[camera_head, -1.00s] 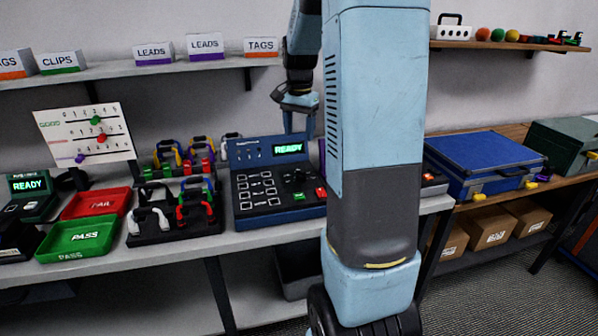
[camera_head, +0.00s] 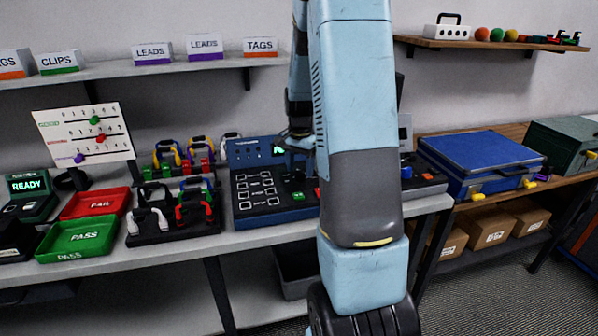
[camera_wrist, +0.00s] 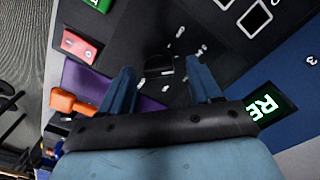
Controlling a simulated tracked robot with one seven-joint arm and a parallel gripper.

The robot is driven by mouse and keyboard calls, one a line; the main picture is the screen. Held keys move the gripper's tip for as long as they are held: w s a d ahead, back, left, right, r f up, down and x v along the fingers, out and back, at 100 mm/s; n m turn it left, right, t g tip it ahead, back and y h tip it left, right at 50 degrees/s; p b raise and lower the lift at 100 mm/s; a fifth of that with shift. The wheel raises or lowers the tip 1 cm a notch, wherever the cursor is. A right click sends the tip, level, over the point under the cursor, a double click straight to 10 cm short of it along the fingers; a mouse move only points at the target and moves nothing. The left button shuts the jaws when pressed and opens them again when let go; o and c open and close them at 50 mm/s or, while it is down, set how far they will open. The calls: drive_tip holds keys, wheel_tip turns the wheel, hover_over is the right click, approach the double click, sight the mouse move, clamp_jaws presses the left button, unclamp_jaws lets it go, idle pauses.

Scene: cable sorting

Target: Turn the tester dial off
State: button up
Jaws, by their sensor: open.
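The tester (camera_head: 262,205) is a dark blue console with a black face on the bench. Its lit display shows partly in the head view and reads green letters in the wrist view (camera_wrist: 268,107). The black dial (camera_wrist: 159,66) sits on the face, with white marks around it, in the wrist view. My arm hides it in the head view. My gripper (camera_wrist: 162,80) is open, its two blue fingers on either side of the dial in the picture. I cannot tell whether they touch it. Green (camera_wrist: 98,3) and red (camera_wrist: 78,46) buttons are beside the dial.
A black rack (camera_head: 172,238) of coloured leads stands left of the tester. Red (camera_head: 95,204) and green (camera_head: 74,240) trays are further left. In the wrist view an orange object (camera_wrist: 72,103) lies near the tester's edge. A blue case (camera_head: 480,160) is on the right.

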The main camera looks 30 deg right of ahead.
drive_tip(key=shift+f, duration=0.8)
drive_tip(key=c, duration=1)
